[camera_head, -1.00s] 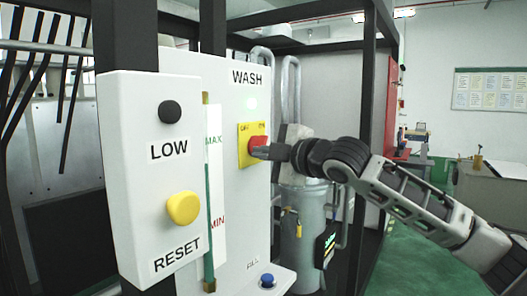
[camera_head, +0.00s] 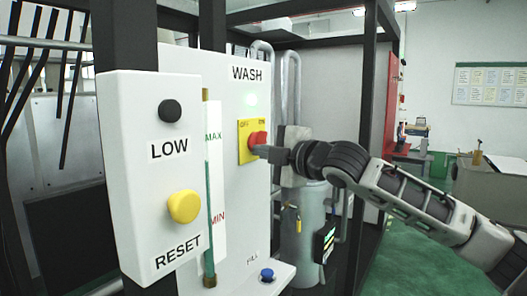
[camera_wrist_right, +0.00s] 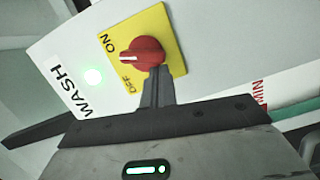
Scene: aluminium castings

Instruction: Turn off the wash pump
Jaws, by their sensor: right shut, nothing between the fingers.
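The wash pump switch is a red rotary knob (camera_head: 258,138) on a yellow plate (camera_head: 243,156) below the WASH label, with OFF at left and ON at right. In the right wrist view the knob (camera_wrist_right: 147,50) has a white mark pointing to the side with the labels, roughly between ON and OFF. My right gripper (camera_head: 262,150) is shut and empty. Its fingertips (camera_wrist_right: 157,76) are at the knob's edge and overlap it in view; I cannot tell whether they touch. My left gripper is not in view.
A green light (camera_wrist_right: 93,76) glows beside WASH. A nearer box carries a black button (camera_head: 170,110) and a yellow RESET button (camera_head: 184,207). A blue FILL button (camera_head: 267,275) sits low on the panel. Pipes and a grey cylinder (camera_head: 305,215) stand behind my right gripper.

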